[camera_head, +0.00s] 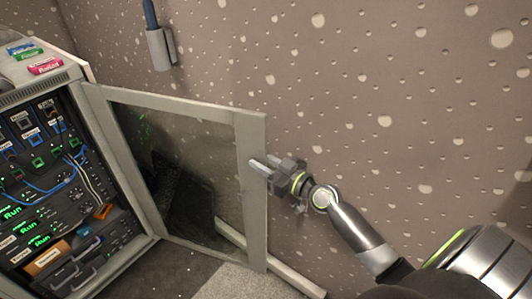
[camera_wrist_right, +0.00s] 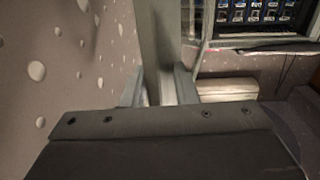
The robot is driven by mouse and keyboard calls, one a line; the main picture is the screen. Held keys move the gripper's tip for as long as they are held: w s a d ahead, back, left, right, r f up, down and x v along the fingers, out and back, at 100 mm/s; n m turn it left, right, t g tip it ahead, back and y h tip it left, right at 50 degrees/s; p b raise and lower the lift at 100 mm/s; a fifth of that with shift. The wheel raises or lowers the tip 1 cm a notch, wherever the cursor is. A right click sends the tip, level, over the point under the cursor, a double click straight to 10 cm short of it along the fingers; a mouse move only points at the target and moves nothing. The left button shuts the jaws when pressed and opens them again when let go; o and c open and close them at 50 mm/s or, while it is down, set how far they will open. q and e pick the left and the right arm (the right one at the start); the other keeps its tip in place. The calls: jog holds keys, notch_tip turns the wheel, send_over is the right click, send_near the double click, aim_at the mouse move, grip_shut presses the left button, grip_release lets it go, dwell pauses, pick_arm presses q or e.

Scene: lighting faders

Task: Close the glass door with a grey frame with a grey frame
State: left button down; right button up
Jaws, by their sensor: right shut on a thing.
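The glass door (camera_head: 257,130) with a grey frame stands wide open, swung out to the right of the rack cabinet, with its hinge side at the cabinet's right edge. My right gripper (camera_head: 262,168) is at the door's free right edge, about halfway up, and is shut on the frame. In the right wrist view the door's frame (camera_wrist_right: 158,45) runs upright between the two fingers (camera_wrist_right: 158,90). The exact contact of the fingertips is partly hidden by the gripper body. My left gripper is not in view.
The rack cabinet (camera_head: 88,90) at the left holds lit units and blue and white cables. Small coloured boxes (camera_head: 45,66) lie on its top. A speckled wall (camera_head: 380,60) stands close behind the door, with a holder (camera_head: 160,50) on it. Floor shows below the door.

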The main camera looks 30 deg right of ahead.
jog(key=shift+m+h, duration=0.5)
jog(key=shift+h, duration=0.3)
jog(key=shift+s+a+p, duration=0.65)
jog(key=shift+s+a, duration=0.15)
jog(key=shift+a, duration=0.2)
jog(key=shift+s+a+p, duration=0.65)
jog(key=shift+s+a, duration=0.1)
jog(key=shift+a, duration=0.25)
jog(key=s+a+m+h, duration=0.1)
jog(key=s+a+h, duration=0.1)
jog(key=a, duration=0.4)
jog(key=shift+s+a+t, duration=0.3)
jog(key=shift+s+t, duration=0.1)
jog(key=shift+s, duration=0.5)
jog(key=shift+m, duration=0.3)
